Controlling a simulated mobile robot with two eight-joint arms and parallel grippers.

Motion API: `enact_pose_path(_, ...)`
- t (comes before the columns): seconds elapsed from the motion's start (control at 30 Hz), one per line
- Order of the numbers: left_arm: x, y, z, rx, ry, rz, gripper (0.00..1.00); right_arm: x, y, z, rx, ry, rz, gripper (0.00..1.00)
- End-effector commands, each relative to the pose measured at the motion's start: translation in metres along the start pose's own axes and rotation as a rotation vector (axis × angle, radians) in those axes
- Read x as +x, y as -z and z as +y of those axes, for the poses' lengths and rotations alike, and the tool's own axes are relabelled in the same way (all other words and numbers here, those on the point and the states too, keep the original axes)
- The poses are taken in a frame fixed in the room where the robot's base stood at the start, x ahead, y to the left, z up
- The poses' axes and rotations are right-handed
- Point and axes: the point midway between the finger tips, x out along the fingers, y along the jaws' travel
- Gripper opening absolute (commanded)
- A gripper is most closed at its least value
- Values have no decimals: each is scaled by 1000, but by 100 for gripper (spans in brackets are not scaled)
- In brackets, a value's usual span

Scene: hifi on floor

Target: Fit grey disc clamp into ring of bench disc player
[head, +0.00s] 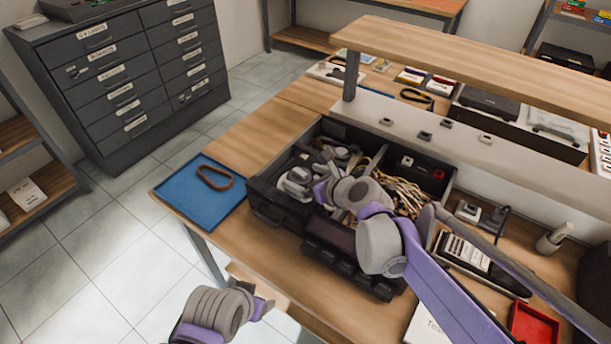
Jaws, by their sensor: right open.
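My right gripper (322,168) is open over the open black case (265,208) on the bench, and my own wrist partly covers it. I cannot make out the grey disc clamp; small grey parts (296,182) lie in the left of the case beside the gripper. No disc player with a ring can be told for sure. A flat dark-topped device (490,104) stands at the back of the bench, beside a pale one with a clear lid (558,127). My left gripper (262,298) is low at the bottom, before the bench edge; its jaw gap is unclear.
A blue tray (205,212) with a brown loop lies at the bench's left corner. A wooden shelf (470,62) overhangs the back. A red tray (533,324) and a dark handheld meter (475,264) lie at right. A drawer cabinet (120,85) stands behind clear tiled floor.

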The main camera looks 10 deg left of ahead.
Motion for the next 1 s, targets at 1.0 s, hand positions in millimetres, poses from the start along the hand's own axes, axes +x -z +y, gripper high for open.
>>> enact_pose_path(1.0, -10, 6, 0, 0, 0, 4, 70, -108, 0, 0, 0, 0, 0, 100)
